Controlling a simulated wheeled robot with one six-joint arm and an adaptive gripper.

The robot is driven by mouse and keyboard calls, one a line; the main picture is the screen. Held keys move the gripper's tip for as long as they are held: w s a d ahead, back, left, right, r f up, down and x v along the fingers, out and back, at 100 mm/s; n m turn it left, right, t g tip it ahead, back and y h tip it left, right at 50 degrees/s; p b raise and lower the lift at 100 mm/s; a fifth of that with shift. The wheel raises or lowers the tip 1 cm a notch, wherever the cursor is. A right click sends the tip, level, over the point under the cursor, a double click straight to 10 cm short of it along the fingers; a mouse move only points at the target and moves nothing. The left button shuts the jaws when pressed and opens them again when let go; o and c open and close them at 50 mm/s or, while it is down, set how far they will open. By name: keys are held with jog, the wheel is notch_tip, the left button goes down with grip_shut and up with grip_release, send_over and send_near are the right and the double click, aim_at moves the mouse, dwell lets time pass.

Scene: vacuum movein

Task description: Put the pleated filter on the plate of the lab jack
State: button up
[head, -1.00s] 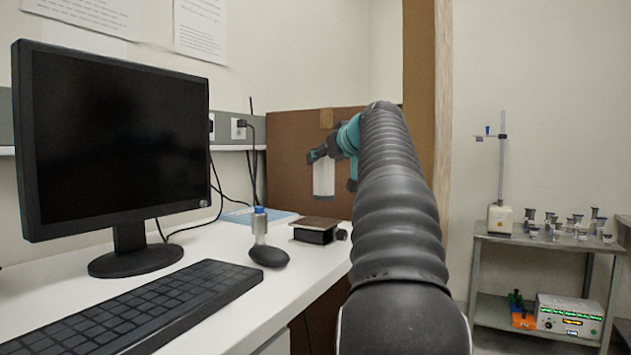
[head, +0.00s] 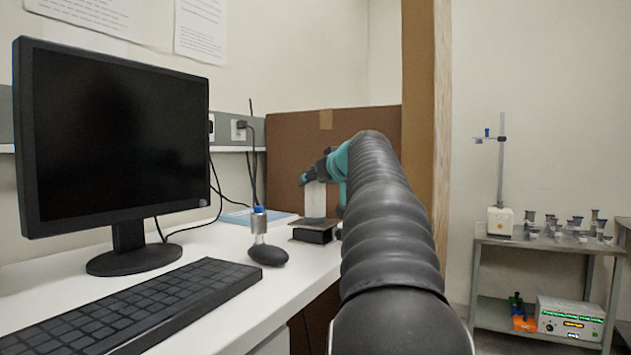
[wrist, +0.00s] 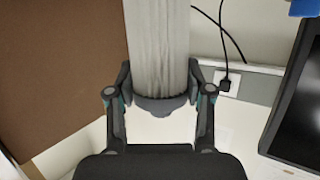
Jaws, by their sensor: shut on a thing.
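The pleated filter (head: 315,200) is a pale upright cylinder with dark grey ends. My gripper (head: 318,176) is shut on its upper end; in the wrist view my gripper (wrist: 159,97) has a finger on each side of the dark end cap (wrist: 160,106), and the pleated body (wrist: 157,45) runs out of the picture. The lab jack (head: 313,236) is a low black block with a brownish plate (head: 299,223) at the back of the white desk. The filter's lower end appears over the plate; I cannot tell whether they touch.
A blue booklet (head: 245,216) lies behind. A brown panel (head: 285,145) closes the desk's far end.

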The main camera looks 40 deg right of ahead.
jog(key=o, duration=1.2)
jog(key=b+v, duration=0.1)
jog(key=v, duration=1.1)
jog(key=shift+r, duration=0.15)
